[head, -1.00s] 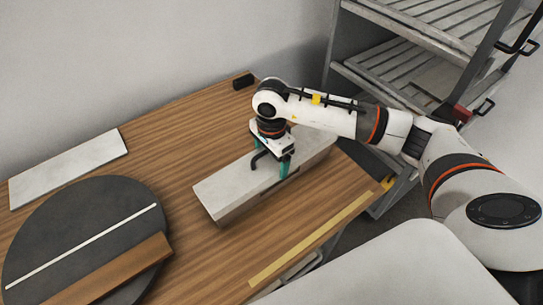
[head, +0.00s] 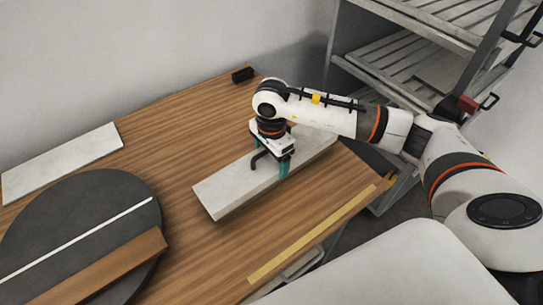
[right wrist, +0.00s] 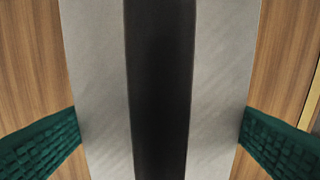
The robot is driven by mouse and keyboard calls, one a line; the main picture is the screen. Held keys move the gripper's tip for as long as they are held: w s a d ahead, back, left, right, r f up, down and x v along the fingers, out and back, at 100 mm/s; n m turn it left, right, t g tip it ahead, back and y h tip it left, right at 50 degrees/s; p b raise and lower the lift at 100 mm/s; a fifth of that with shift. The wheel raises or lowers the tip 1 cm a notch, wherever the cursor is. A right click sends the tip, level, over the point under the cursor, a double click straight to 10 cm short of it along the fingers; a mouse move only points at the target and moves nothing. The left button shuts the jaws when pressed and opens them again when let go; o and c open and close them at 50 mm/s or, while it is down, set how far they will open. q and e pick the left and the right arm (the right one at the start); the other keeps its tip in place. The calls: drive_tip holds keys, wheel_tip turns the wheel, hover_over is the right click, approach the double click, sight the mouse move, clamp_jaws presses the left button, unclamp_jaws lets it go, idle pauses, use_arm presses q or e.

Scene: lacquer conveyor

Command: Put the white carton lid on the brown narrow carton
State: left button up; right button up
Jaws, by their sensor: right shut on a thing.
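A long pale grey-white box-like piece (head: 225,192), which I take for the white carton lid, is on or just above the wooden table; I cannot tell which. My right gripper (head: 272,170) is shut on it across its narrow width, from above. In the right wrist view its pale top (right wrist: 100,90) lies between the two green fingertips, with a dark band down the middle. A brown narrow bar-shaped piece (head: 110,268), seemingly the brown narrow carton, lies on the dark round disc at the left, apart from the gripper. My left gripper is out of view.
The dark disc (head: 60,225) carries a thin white stripe. A flat white panel (head: 62,163) lies behind it. A small black block (head: 242,74) sits at the back edge. A yellow strip (head: 310,235) marks the front edge. A slatted rack (head: 400,60) stands at right.

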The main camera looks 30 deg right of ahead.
drive_tip(key=o, duration=0.9)
wheel_tip(320, 180, up, 12)
drive_tip(key=shift+f+b, duration=0.1)
drive_tip(key=shift+b, duration=0.4)
drive_tip(key=shift+s, duration=0.1)
